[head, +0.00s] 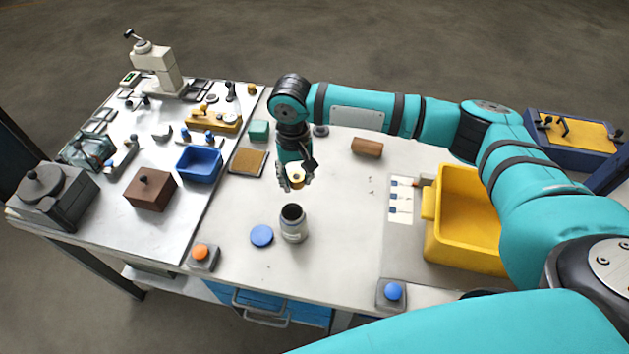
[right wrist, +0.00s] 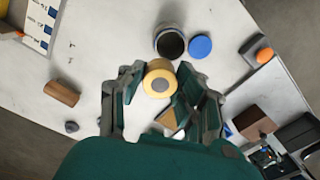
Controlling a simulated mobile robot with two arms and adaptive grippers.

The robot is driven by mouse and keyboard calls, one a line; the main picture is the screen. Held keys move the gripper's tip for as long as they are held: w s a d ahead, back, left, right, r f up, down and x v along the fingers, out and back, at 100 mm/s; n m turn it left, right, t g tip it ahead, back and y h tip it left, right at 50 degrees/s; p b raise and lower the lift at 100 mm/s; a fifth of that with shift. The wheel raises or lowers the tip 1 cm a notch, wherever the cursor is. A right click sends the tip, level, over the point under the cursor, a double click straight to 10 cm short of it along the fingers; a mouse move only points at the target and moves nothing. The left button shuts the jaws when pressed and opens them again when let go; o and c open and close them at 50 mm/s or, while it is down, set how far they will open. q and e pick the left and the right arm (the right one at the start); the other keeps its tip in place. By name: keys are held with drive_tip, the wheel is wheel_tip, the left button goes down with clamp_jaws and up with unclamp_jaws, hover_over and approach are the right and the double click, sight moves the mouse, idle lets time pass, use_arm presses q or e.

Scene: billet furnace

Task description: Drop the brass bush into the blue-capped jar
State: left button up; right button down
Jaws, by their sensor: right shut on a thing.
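The brass bush (head: 296,177) is between the fingers of my right gripper (head: 296,180), which is shut on it above the white table. It also shows in the right wrist view (right wrist: 160,80), clasped between both fingers. The open jar (head: 293,228) stands upright on the table, nearer the front than the gripper, its dark mouth uncovered. In the right wrist view the jar (right wrist: 170,42) lies just beyond the bush. The blue cap (head: 262,236) lies flat on the table beside the jar, to its left. My left gripper is not in view.
A yellow bin (head: 432,243) stands at the right. A blue tray (head: 198,164), a brown block (head: 150,190) and a cork-topped pad (head: 248,161) are to the left. Orange-button (head: 201,253) and blue-button (head: 392,293) boxes sit near the front edge.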

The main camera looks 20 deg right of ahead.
drive_tip(key=shift+w, duration=0.1)
drive_tip(key=shift+a+f, duration=0.15)
drive_tip(key=shift+f, duration=0.4)
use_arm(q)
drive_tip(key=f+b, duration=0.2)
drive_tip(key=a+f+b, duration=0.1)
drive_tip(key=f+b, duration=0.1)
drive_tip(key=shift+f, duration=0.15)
use_arm(e)
wheel_tip(320, 180, down, 5)
drive_tip(key=shift+r, duration=0.15)
